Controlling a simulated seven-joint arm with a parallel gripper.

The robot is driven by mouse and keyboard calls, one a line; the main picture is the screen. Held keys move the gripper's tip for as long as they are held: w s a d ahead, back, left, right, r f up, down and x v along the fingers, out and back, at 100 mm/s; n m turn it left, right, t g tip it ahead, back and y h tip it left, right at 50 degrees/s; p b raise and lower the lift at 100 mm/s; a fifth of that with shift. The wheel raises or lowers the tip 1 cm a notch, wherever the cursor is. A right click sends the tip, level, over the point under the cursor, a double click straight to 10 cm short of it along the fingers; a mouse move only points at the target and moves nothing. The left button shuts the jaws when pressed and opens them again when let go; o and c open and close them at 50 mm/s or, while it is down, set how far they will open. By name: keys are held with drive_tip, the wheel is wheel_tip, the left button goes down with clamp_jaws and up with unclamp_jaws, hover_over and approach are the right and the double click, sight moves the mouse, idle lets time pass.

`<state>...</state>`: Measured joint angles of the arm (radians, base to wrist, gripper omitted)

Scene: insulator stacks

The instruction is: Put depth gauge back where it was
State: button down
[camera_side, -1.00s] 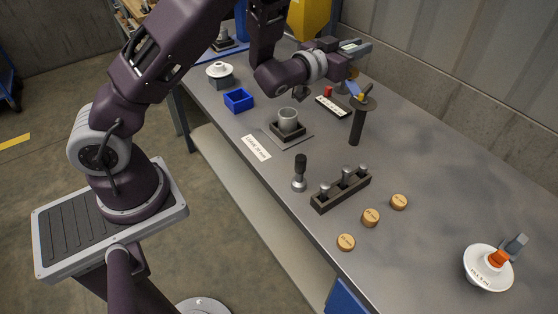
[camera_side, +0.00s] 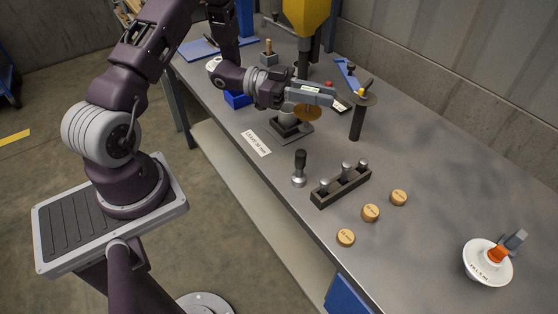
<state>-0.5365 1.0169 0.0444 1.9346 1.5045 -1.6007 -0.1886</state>
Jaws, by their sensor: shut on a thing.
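My gripper (camera_side: 318,97) is above the grey plate (camera_side: 298,137) with the dark square holder (camera_side: 286,130), in the middle of the table. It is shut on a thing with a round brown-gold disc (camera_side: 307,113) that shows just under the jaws. This looks like the depth gauge, but its handle and any rod are hidden. The disc is over or near the grey cup's place on the holder; the cup is mostly hidden by the gripper. I cannot tell whether the disc touches it.
A paper label (camera_side: 256,144) lies in front of the plate. A dark post with a disc top (camera_side: 357,120) stands right of my gripper. A black-handled tool (camera_side: 299,168), a dark rack (camera_side: 341,187) and wooden discs (camera_side: 370,213) stand nearer.

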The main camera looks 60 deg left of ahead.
drive_tip(key=s+a+f+m+g+h, duration=0.2)
drive_tip(key=s+a+f+g, duration=0.1)
drive_tip(key=s+a, duration=0.15)
wheel_tip(320, 180, down, 10)
drive_tip(key=shift+s+d+m, duration=0.15)
drive_tip(key=shift+s+m, duration=0.15)
drive_tip(key=shift+s, duration=0.1)
drive_tip(key=c, duration=1.3)
unclamp_jaws()
